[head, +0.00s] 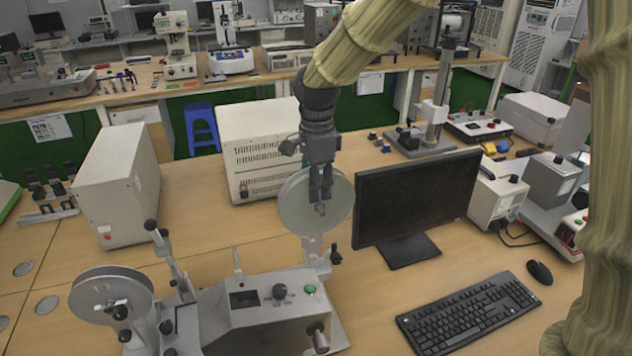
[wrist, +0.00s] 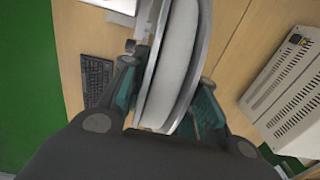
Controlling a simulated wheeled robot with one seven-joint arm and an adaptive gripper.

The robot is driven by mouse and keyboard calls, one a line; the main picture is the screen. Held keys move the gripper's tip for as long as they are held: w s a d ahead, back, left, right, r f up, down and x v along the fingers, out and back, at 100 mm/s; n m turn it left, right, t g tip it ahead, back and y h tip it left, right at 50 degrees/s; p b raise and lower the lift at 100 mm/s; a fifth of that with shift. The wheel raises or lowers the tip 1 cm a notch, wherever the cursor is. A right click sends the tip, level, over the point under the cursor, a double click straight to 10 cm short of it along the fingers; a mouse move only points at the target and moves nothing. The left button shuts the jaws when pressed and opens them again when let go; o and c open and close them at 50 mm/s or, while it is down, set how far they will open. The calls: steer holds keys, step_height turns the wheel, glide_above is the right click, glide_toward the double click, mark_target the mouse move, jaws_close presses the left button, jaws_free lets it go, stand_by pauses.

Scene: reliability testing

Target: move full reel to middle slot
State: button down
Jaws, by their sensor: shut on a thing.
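A grey reel (head: 296,212) stands upright behind the right side of the winding machine (head: 265,315). My gripper (head: 320,192) reaches down over it and is shut on it. In the wrist view the reel (wrist: 172,65) shows pale, thick winding between its flanges, with my fingers (wrist: 165,100) on either side. The reel overlaps the machine's right arm (head: 315,255) in the picture; I cannot tell if it still sits on it. A second grey reel (head: 108,288) is on the machine's left side. I cannot clearly make out which place is the middle slot.
A monitor (head: 418,195) stands close to the right of the reel, with a keyboard (head: 470,312) in front. A beige vented box (head: 262,145) is behind the reel and another box (head: 118,185) is to the left. A rack-like stand (head: 48,205) is at far left.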

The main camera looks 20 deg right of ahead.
mark_target(317, 220)
steer(key=shift+f+b, duration=1.8)
steer(key=shift+f, duration=3.65)
steer(key=shift+r, duration=0.1)
